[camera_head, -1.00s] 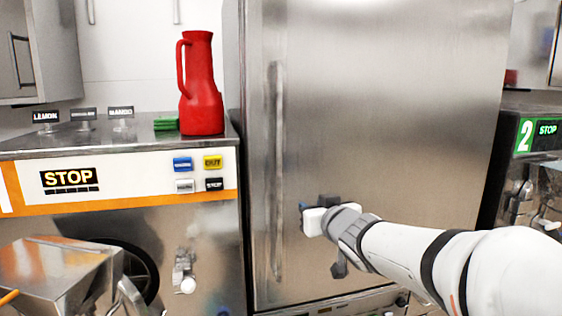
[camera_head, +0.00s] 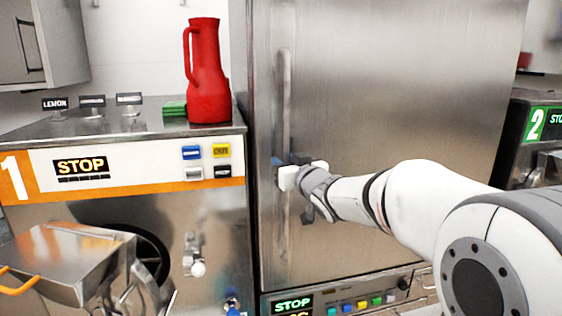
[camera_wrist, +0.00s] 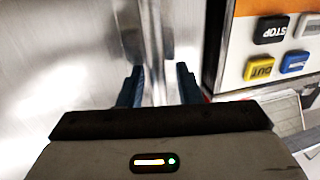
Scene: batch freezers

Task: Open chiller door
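The chiller door (camera_head: 400,120) is a tall brushed-steel panel and looks closed. Its long vertical bar handle (camera_head: 286,105) runs along the left side. My gripper (camera_head: 279,163) is at the middle of the handle, reaching in from the right. In the wrist view, the two dark fingers of my gripper (camera_wrist: 158,84) stand apart, with the steel handle (camera_wrist: 153,40) running between them. I see gaps beside the handle, so the fingers do not look closed on it. The exact depth of the fingers around the bar is hard to tell.
Left of the chiller stands batch freezer 1 (camera_head: 110,215) with a red jug (camera_head: 207,85) on top and a metal chute (camera_head: 65,255) at its front. A control panel (camera_head: 345,302) lies below the door. Machine 2 (camera_head: 535,125) stands at the right.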

